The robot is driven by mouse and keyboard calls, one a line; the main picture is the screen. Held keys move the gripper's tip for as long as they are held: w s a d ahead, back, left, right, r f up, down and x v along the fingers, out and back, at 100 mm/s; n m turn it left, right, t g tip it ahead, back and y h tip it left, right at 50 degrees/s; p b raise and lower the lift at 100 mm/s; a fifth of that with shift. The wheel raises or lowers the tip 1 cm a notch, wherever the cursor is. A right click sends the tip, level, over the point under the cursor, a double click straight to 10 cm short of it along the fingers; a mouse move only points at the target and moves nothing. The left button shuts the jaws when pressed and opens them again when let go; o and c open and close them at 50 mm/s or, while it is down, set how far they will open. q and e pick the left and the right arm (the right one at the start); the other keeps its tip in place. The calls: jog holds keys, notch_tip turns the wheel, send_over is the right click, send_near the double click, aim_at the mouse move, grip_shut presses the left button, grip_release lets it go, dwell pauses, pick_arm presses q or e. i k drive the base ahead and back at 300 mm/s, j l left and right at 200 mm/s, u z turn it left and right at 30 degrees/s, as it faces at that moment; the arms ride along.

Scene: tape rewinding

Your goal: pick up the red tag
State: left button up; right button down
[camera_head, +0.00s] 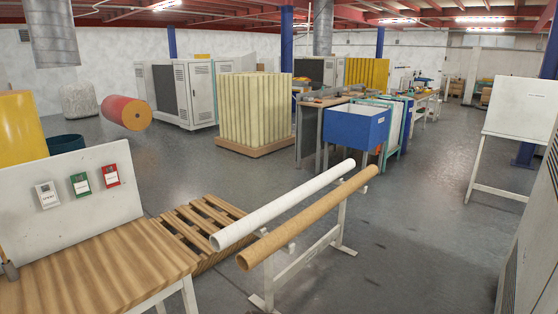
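The red tag (111,175) is a small red card with a white label. It is on the upright white board (60,235) behind the wooden table at the left, the rightmost of three tags. A green tag (80,184) is just left of it, and a white tag (47,195) is farther left. All three tags are unobstructed. Neither of my grippers shows in the head view.
The wooden table top (100,270) lies below the board, with a partly cut-off tool (9,270) at its left edge. A slatted pallet (205,225) is on the floor beside it. A rack (305,268) holds a white tube (285,205) and a brown tube (310,217).

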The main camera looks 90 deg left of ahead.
aim_at(112, 179)
jog(key=u, duration=3.75)
jog(key=i+l+u, duration=0.1)
jog(key=i+u, duration=0.15)
jog(key=u, duration=0.15)
jog(key=i+l+u, duration=0.15)
jog(key=u, duration=0.25)
jog(key=i+l+u, duration=0.2)
jog(key=u, duration=0.15)
